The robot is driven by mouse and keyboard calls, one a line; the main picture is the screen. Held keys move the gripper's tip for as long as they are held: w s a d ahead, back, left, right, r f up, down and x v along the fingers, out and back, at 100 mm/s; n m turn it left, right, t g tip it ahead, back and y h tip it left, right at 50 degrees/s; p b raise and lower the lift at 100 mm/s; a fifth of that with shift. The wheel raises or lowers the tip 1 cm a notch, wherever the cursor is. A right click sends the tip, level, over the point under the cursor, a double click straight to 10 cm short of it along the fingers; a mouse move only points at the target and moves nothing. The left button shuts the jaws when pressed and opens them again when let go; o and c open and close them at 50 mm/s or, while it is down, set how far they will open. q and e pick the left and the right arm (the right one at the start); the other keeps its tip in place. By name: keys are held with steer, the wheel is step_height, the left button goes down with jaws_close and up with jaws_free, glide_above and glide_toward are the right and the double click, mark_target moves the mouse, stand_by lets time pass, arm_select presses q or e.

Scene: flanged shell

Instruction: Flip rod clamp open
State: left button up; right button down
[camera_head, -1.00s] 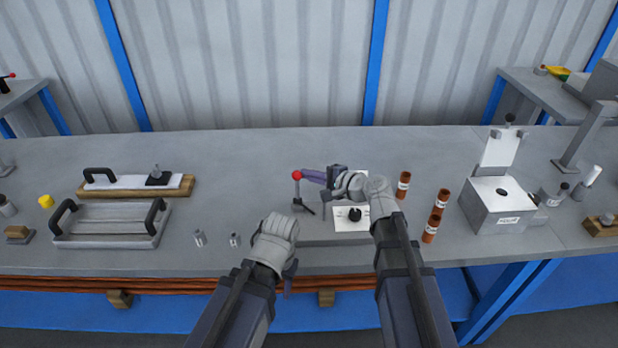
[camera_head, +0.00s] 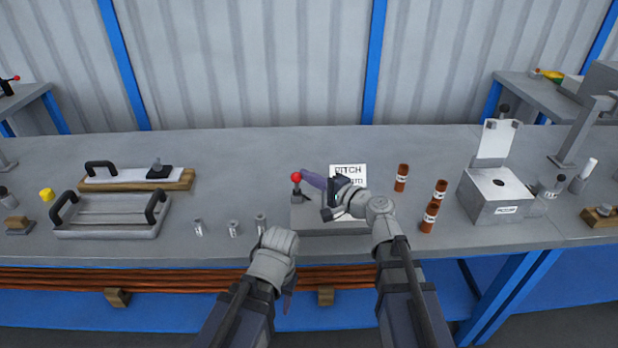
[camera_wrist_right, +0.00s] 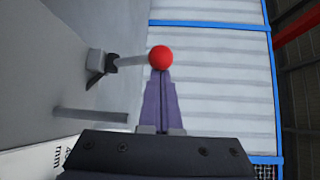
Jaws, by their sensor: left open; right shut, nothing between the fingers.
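The rod clamp has a red ball knob (camera_head: 296,177) on a short lever above a grey block (camera_head: 302,216) in the head view.
A white PITCH card (camera_head: 348,172) stands behind my right gripper. Brown labelled cylinders (camera_head: 402,177) and a grey box with a raised lid (camera_head: 496,198) stand to the right. Small silver cylinders (camera_head: 234,228) and a handled tray (camera_head: 108,228) are left. The bench's back middle is clear.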

arm_select(q)
steer(key=shift+s+f, duration=0.1)
arm_select(e)
steer(key=shift+s+f, duration=0.15)
steer(key=shift+s, duration=0.15)
stand_by(0.4)
